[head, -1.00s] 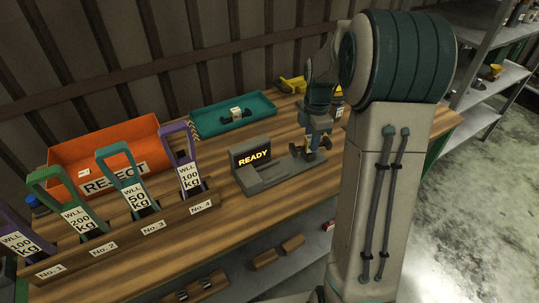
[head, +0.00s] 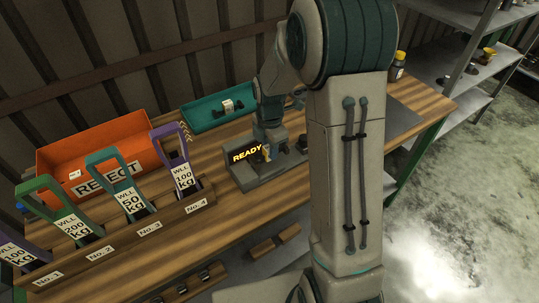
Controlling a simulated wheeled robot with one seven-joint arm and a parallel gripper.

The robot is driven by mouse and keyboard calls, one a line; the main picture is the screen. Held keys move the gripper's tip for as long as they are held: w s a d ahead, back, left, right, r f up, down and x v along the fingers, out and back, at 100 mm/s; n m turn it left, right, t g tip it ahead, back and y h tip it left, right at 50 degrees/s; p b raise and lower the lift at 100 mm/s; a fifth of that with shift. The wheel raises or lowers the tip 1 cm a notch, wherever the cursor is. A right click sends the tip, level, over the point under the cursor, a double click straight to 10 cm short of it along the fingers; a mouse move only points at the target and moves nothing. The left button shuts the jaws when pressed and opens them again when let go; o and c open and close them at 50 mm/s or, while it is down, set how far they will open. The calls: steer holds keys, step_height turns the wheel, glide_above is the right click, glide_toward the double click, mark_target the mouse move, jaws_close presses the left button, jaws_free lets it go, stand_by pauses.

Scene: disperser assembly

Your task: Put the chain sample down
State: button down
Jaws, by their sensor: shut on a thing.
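My gripper (head: 268,148) is low over the grey test machine (head: 250,180), just right of its lit READY display (head: 247,153). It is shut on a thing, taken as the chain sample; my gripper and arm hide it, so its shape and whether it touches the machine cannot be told. Dark fittings (head: 301,144) of the machine show to the right of my gripper. A teal tray (head: 215,122) behind the machine holds a small white-tagged dark item (head: 228,104).
An orange REJECT bin (head: 100,148) stands at the back left. In front of it, a wooden rack (head: 175,218) holds several tagged, coloured handles. My arm blocks the right part of the workbench. Open wood shows between rack and machine.

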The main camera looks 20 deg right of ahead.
steer(key=shift+f+p, duration=0.35)
steer(key=shift+f, duration=1.65)
steer(key=shift+f, duration=0.1)
